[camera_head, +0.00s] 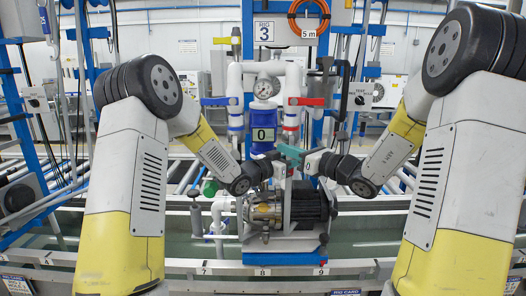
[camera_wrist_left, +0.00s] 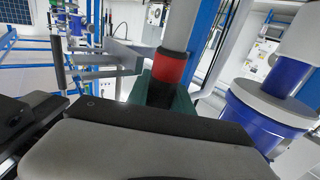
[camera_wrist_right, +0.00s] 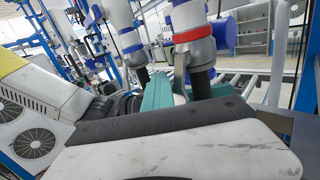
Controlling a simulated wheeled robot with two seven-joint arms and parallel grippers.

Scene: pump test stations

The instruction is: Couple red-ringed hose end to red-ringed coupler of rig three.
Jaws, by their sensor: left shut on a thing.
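The red-ringed coupler (camera_head: 291,128) of rig three hangs below a white pipe, right of the gauge. It shows in the right wrist view (camera_wrist_right: 192,35) as a grey sleeve under a red ring. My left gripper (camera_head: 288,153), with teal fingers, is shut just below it. In the left wrist view a red ring (camera_wrist_left: 171,68) sits right above the teal fingers (camera_wrist_left: 180,103). The hose end is mostly hidden between them; a black piece (camera_wrist_right: 201,84) shows under the coupler, and I cannot tell whether they are joined. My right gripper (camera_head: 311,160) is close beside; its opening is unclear.
A blue-ringed pipe (camera_head: 236,118) and a blue cylinder (camera_head: 263,132) marked 0 stand left of the coupler. A red lever (camera_head: 306,101) is above it. The pump motor (camera_head: 309,205) is below both grippers. A black hose (camera_head: 344,92) hangs at right.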

